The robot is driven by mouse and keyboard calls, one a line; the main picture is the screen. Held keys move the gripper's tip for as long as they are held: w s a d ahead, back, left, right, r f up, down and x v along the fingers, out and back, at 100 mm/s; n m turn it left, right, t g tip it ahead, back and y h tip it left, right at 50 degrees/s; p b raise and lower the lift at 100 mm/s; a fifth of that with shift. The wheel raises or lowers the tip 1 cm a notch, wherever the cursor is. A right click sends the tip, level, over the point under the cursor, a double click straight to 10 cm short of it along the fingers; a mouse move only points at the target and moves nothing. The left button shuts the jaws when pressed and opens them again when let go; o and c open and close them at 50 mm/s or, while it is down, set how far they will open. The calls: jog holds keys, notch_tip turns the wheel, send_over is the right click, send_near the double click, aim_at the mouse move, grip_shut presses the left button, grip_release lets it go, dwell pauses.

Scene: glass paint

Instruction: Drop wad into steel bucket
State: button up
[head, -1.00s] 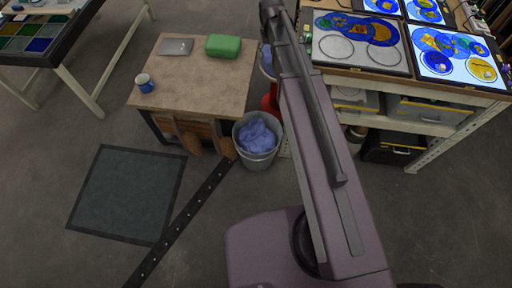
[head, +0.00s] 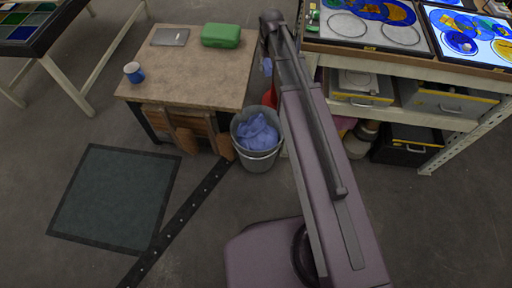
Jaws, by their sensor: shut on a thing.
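The grey steel bucket (head: 257,155) stands on the floor at the right end of the wooden table, in the middle of the head view. Crumpled blue material (head: 256,132) fills its mouth; I cannot tell whether it is a liner or wads. My arm reaches up the picture to the right of the bucket, and its far end is above the table's right edge. My gripper is hidden behind the arm. A small blue patch (head: 267,66) shows at the arm's left edge; it may be part of the wad, but most of it is hidden.
The wooden table (head: 185,75) holds a blue mug (head: 134,72), a grey flat case (head: 170,37) and a green box (head: 221,36). A red object (head: 270,97) is partly hidden behind the bucket. A shelved bench with glass panels stands right. A dark floor mat (head: 115,198) lies left.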

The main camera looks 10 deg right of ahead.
notch_tip(320, 180, down, 32)
jog(key=n+b, duration=0.1)
jog(key=b, duration=2.9)
jog(key=shift+s+r, duration=0.2)
jog(key=shift+s, duration=0.1)
jog(key=shift+a+f, duration=0.1)
jog(key=shift+f+b, duration=2.9)
jog(key=shift+b, duration=0.25)
jog(key=o, duration=1)
jog(key=shift+o, duration=0.2)
jog(key=shift+r, duration=0.15)
notch_tip(320, 180, up, 31)
jog(key=p, duration=3.1)
jog(key=shift+w+m, duration=0.25)
jog(key=shift+m, duration=0.15)
